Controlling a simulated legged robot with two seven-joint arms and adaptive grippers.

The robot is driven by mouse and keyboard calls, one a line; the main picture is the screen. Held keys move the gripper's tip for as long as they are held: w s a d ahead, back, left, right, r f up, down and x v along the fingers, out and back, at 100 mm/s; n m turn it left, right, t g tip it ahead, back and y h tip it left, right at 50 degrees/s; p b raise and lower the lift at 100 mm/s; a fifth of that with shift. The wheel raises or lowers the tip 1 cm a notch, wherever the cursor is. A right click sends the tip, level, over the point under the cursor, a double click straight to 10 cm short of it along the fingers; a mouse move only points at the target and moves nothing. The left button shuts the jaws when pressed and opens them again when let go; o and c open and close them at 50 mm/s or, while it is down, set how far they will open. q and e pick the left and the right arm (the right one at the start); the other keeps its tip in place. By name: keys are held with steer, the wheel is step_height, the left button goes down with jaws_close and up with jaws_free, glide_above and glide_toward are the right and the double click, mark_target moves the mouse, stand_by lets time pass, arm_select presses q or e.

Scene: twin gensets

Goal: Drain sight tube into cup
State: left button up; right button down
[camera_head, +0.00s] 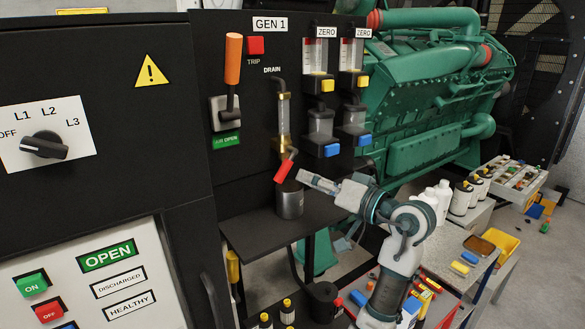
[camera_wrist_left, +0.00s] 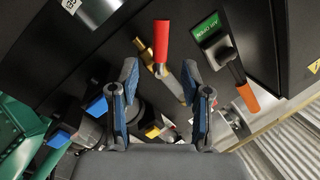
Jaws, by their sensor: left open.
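The sight tube (camera_head: 284,118) is a clear upright tube with brass ends under the DRAIN label on the black GEN 1 panel. A red valve handle (camera_head: 284,170) hangs tilted at its lower end. My left gripper (camera_head: 318,183) is just right of the handle, above the cup's right side, and appears apart from both. In the wrist view its blue-padded fingers (camera_wrist_left: 161,104) are open and empty, with the red handle (camera_wrist_left: 161,42) beyond the gap between them. The cup's contents are hidden.
An orange lever (camera_head: 232,60) is left of the tube. Two gauges with yellow and blue buttons (camera_head: 331,150) are to its right. A green engine (camera_head: 430,90) stands behind. White bottles (camera_head: 438,200) and a cluttered bench (camera_head: 470,250) are at the right.

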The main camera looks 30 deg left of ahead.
mark_target(286, 174)
arm_select(q)
steer(key=shift+w+a+r+p, duration=0.1)
steer(key=shift+w+a+p, duration=0.1)
steer(key=shift+a, duration=0.4)
steer(key=shift+w+a+r+p, duration=0.1)
steer(key=shift+a+p, duration=0.05)
steer(key=shift+a, duration=0.45)
steer(key=shift+a+f, duration=0.2)
steer(key=shift+a, duration=0.75)
steer(key=a, duration=0.4)
steer(key=shift+w+a+f, duration=0.1)
steer(key=shift+f, duration=0.2)
steer(key=shift+d, duration=0.45)
steer(key=c, duration=0.8)
steer(key=shift+d, duration=0.15)
jaws_close()
arm_select(e)
steer(key=shift+r, duration=0.7)
